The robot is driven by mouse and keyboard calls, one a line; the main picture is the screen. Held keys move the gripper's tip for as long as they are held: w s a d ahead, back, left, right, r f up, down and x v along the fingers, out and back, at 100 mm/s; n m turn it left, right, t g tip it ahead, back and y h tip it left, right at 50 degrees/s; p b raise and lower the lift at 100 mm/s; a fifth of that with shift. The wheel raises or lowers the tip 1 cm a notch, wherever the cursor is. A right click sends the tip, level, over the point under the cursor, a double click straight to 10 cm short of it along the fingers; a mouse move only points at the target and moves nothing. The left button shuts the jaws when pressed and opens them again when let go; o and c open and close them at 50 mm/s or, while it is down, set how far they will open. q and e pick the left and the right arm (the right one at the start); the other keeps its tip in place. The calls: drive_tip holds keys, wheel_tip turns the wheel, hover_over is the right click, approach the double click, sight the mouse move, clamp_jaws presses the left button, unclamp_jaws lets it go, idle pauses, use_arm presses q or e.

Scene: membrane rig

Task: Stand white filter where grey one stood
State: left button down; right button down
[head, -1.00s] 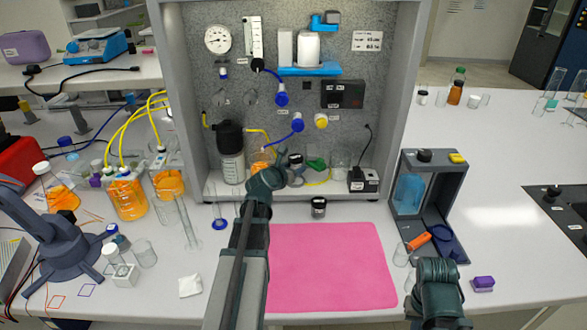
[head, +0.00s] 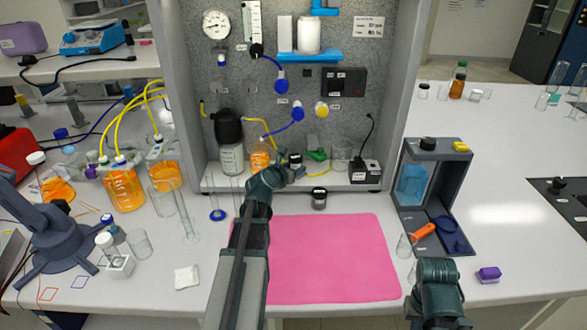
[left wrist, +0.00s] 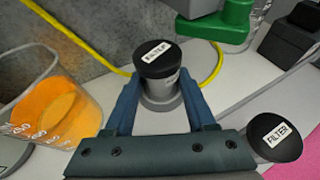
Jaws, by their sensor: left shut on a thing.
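A black-capped filter (left wrist: 153,62) with a FILTER label stands between the fingers of my left gripper (left wrist: 157,106), which is shut on it. Its body looks pale grey where it shows, and a round light base lies under it. In the head view my left gripper (head: 294,172) is at the rig's shelf, and the filter's cap (head: 296,157) shows just past it. A second black-capped filter (head: 319,199) stands upright on the bench in front of the rig; it also shows in the left wrist view (left wrist: 275,138). I cannot tell which body is white. My right gripper's fingers do not show.
An orange-filled beaker (left wrist: 50,103) stands left of the held filter, with a yellow tube behind. A green part (left wrist: 222,22) is close behind right. A pink mat (head: 335,260) lies clear in front. A grey stand (head: 450,190) is at right.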

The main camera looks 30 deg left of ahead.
use_arm(q)
drive_tip(key=shift+f, duration=0.2)
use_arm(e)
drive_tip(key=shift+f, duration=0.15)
use_arm(q)
drive_tip(key=shift+c, duration=0.7)
unclamp_jaws()
